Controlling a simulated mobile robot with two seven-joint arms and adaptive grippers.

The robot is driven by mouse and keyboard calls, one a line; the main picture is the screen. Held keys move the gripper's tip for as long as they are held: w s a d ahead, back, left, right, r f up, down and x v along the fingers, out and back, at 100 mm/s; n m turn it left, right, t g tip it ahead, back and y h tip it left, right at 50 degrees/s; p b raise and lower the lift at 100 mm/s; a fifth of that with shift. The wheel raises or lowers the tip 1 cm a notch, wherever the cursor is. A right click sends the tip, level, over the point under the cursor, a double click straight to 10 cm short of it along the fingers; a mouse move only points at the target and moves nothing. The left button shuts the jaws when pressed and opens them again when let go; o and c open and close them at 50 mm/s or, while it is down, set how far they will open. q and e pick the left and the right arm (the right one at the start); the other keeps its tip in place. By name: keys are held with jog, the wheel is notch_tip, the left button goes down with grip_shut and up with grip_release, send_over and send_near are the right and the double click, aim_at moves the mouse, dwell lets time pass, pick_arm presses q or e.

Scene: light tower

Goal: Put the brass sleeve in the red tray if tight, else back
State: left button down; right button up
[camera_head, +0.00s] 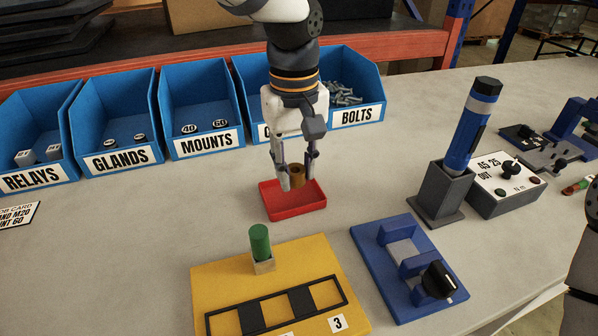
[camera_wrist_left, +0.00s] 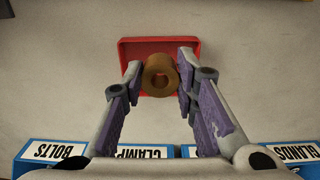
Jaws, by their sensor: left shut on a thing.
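The brass sleeve (camera_head: 297,174) is a short brown-gold cylinder with a hole through it. My left gripper (camera_head: 297,180) is shut on it, pointing down, with a finger on each side. In the left wrist view the sleeve (camera_wrist_left: 160,75) sits between the fingertips of the gripper (camera_wrist_left: 160,82), with the tray behind it. The red tray (camera_head: 300,210) is shallow and lies directly below the sleeve; its rim shows in the wrist view (camera_wrist_left: 125,50). I cannot tell whether the sleeve touches the tray floor. My right gripper is not in view.
Blue bins labelled RELAYS (camera_head: 30,135), GLANDS, MOUNTS and BOLTS (camera_head: 358,112) stand behind. In front are a yellow board (camera_head: 215,285) with a green cylinder (camera_head: 260,242) and a blue fixture (camera_head: 385,270) with a black knob. A blue tool (camera_head: 472,125) stands in a grey holder (camera_head: 442,195) at right.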

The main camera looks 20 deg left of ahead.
aim_at(292, 199)
pick_arm(q)
jog(key=w+f, duration=0.1)
jog(key=w+a+f, duration=0.1)
jog(key=shift+a+f, duration=0.1)
jog(key=shift+f, duration=0.3)
jog(key=shift+w+a+f, duration=0.1)
jog(key=shift+w+f, duration=0.05)
jog(key=shift+f, duration=0.75)
jog(key=shift+w+a+f, duration=0.1)
jog(key=shift+f, duration=0.75)
jog(key=shift+f, duration=0.2)
jog(key=c, duration=1.3)
grip_release()
notch_tip(292, 199, up, 12)
jog(key=shift+s+r, duration=0.1)
jog(key=shift+r, duration=0.1)
